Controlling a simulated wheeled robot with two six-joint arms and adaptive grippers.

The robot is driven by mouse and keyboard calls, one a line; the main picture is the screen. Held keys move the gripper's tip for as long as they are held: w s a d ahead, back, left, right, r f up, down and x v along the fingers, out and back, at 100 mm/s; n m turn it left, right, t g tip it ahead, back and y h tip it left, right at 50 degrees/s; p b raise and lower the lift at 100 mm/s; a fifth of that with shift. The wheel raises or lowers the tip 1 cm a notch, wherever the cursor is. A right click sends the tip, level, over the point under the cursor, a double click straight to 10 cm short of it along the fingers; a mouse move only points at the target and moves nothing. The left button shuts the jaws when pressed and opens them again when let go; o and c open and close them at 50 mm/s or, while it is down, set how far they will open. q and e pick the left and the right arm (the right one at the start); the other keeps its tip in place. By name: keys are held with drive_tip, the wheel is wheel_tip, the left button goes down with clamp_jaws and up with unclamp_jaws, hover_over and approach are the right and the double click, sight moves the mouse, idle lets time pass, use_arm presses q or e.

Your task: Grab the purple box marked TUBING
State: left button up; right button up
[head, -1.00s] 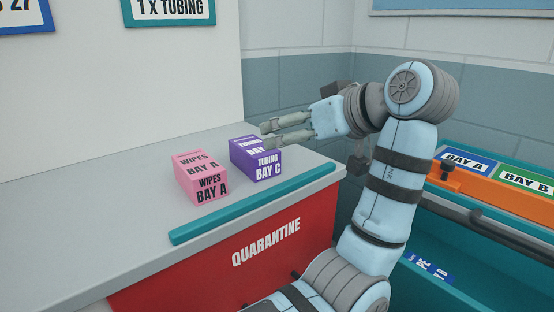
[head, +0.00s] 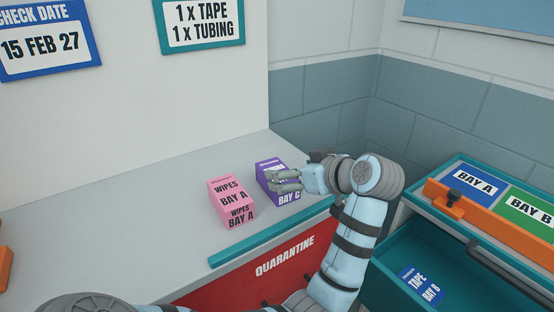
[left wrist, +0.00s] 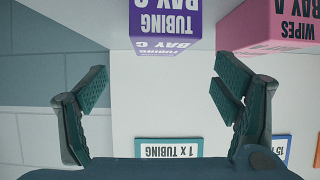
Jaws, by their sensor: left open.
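The purple box marked TUBING BAY C (head: 264,171) stands on the grey counter, behind and right of a pink WIPES BAY A box (head: 231,202). My left gripper (head: 280,180) is open, its fingers covering part of the purple box's front in the head view. In the left wrist view, upside down, the purple box (left wrist: 166,25) lies between the lines of the open fingers (left wrist: 162,88), with gaps on both sides. It is cut off by the top edge. The pink box (left wrist: 270,25) is to its right. My right gripper is not in view.
A teal strip (head: 270,234) edges the counter (head: 130,205) above the red QUARANTINE front (head: 285,262). A teal bin (head: 385,268) at right holds a blue TAPE BAY B item (head: 422,285). An orange bar (head: 490,211) runs by the BAY A and BAY B labels.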

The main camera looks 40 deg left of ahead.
sight(275, 163)
use_arm(q)
drive_tip(key=shift+w+a+f+b, duration=0.15)
drive_tip(key=shift+a+f+b, duration=0.15)
drive_tip(key=shift+a+f, duration=0.25)
drive_tip(key=shift+w+a+f+b, duration=0.15)
drive_tip(key=shift+a+f+b, duration=0.15)
drive_tip(key=shift+f, duration=0.3)
drive_tip(key=b+x, duration=0.3)
drive_tip(key=x, duration=0.1)
drive_tip(key=shift+w+a+f, duration=0.1)
drive_tip(key=shift+a+f, duration=0.15)
drive_tip(key=shift+a, duration=0.05)
drive_tip(key=shift+w+a, duration=0.1)
drive_tip(key=shift+a, duration=0.25)
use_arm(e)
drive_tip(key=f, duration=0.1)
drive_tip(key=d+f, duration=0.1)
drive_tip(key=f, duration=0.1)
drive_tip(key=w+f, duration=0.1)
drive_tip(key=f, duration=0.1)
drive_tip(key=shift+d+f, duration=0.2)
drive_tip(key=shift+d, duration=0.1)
use_arm(q)
drive_tip(key=shift+r, duration=0.1)
drive_tip(key=c, duration=1.5)
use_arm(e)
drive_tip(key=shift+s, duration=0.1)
